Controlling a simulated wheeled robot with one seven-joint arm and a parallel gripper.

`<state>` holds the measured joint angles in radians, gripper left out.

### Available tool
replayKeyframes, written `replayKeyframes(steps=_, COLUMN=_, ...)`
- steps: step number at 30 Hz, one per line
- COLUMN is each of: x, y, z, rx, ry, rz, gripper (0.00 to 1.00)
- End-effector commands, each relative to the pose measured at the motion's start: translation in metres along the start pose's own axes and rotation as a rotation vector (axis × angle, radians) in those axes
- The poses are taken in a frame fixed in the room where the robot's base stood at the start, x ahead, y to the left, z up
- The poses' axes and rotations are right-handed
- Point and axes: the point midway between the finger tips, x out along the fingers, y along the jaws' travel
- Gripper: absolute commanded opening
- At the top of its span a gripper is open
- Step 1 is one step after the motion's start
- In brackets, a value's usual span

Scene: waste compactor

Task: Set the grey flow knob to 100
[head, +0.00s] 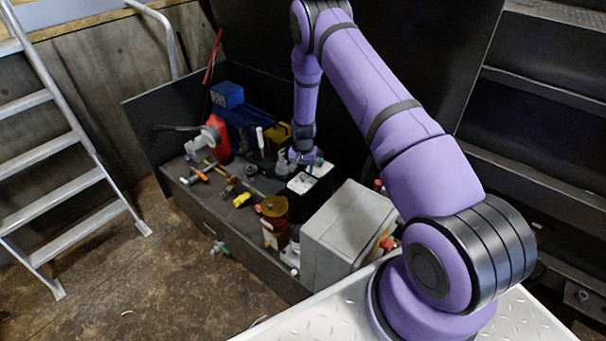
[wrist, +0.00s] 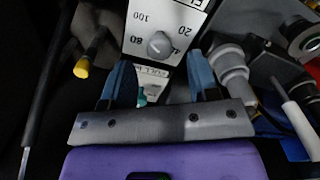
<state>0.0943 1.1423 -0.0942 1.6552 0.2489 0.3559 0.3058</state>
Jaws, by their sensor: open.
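The grey flow knob (wrist: 158,45) is a small round knob on a white panel (wrist: 168,14) marked 20, 80 and 100, with another number partly hidden at its right; I cannot read its pointer surely. My gripper (wrist: 159,64) is open, its two blue fingers apart on either side of the panel's lower part, with no visible grip on the knob. In the head view my gripper (head: 303,160) is low over the bench, by the white-topped box (head: 302,183). The knob is too small to make out there.
A second white plate (wrist: 154,73) with lettering shows between the fingers. A grey fitting (wrist: 230,65) stands close to the right finger. A yellow-tipped tool (wrist: 82,67) lies left. In the head view, a big grey box (head: 345,225) and an amber jar (head: 274,207) stand near on the bench.

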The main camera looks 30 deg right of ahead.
Motion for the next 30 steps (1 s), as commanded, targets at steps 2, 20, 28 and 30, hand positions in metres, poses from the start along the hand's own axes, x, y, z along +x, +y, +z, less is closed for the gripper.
replayKeyframes(steps=2, x=-0.018, y=-0.001, z=-0.001, rx=0.0, ry=0.004, rz=-0.002, gripper=0.55)
replayKeyframes(steps=20, x=-0.075, y=0.0, z=0.0, rx=0.001, ry=0.001, rz=0.0, gripper=0.55)
replayKeyframes(steps=28, x=-0.074, y=0.0, z=0.0, rx=0.0, ry=0.001, rz=0.0, gripper=0.55)
replayKeyframes(steps=30, x=-0.074, y=0.0, z=0.0, rx=0.0, ry=0.001, rz=0.0, gripper=0.55)
